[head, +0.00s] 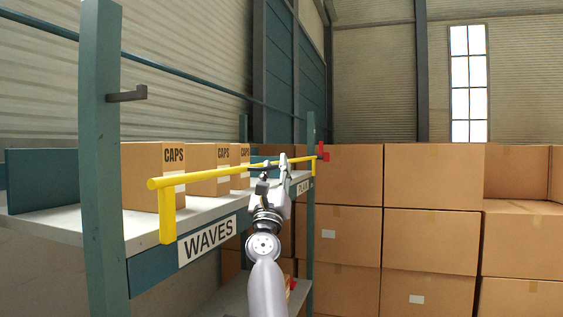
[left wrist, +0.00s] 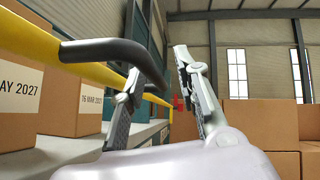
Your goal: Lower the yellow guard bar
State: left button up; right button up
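The yellow guard bar (head: 215,173) runs along the front of the shelf, with a bent-down leg (head: 167,215) at its left end. Its right end is near a red bracket (head: 323,152) at the far post. My left gripper (head: 272,170) is at the bar's right half. In the left wrist view, the bar (left wrist: 75,65) passes behind a dark curved handle (left wrist: 115,52). The left gripper's fingers (left wrist: 160,85) are apart, with the handle's bent end between them; I cannot tell whether they touch it. My right gripper is not in view.
Cartons (head: 140,165) marked CAPS stand on the shelf behind the bar. A teal post (head: 102,150) with a dark hook (head: 128,95) rises at left. Large stacked boxes (head: 430,178) fill the right side.

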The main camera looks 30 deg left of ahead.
pick_arm(q)
jog(key=shift+s+a+r, duration=0.1)
jog(key=shift+s+r, duration=0.1)
jog(key=shift+s, duration=0.2)
jog(key=shift+c, duration=2.4)
jog(key=shift+w, duration=0.2)
grip_shut()
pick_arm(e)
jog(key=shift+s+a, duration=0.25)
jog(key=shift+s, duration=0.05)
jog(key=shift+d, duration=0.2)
